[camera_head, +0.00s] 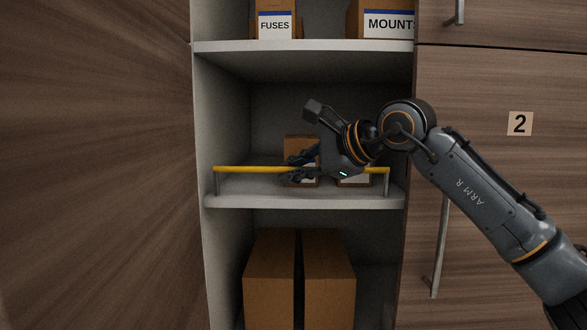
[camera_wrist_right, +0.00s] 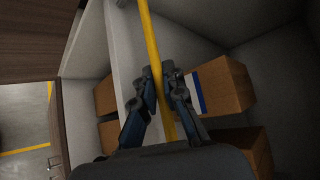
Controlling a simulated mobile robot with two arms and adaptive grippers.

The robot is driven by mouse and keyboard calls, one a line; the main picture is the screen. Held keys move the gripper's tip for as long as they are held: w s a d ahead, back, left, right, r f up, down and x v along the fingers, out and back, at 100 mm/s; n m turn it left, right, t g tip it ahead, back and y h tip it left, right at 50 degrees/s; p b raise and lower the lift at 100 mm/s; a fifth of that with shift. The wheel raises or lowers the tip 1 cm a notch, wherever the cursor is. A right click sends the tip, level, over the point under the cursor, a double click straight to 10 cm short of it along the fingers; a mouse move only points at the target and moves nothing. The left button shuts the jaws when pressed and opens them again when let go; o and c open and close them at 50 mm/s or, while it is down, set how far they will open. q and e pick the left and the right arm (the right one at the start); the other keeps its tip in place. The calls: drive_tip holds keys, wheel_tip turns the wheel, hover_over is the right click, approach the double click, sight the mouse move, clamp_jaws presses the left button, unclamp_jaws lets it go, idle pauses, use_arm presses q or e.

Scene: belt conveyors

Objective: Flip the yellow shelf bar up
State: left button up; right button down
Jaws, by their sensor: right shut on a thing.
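The yellow shelf bar (camera_head: 243,169) runs across the front of the middle shelf, held above the shelf's edge by a short grey post at each end. My right gripper (camera_head: 291,170) is at the middle of the bar, its arm coming in from the right. In the right wrist view the yellow bar (camera_wrist_right: 154,50) passes between the two dark fingers of the right gripper (camera_wrist_right: 160,76), which are shut on it. The gripper and wrist hide part of the bar in the head view. My left gripper is not in view.
A cardboard box (camera_head: 297,145) and another partly hidden one stand on the middle shelf (camera_head: 240,194) behind the bar. Labelled boxes (camera_head: 275,24) stand on the shelf above, and large boxes (camera_head: 270,275) below. Wooden panels flank the shelves; the right one has handles (camera_head: 440,245).

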drive_tip(key=c, duration=1.4)
unclamp_jaws()
drive_tip(key=shift+w, duration=0.1)
drive_tip(key=v, duration=1.2)
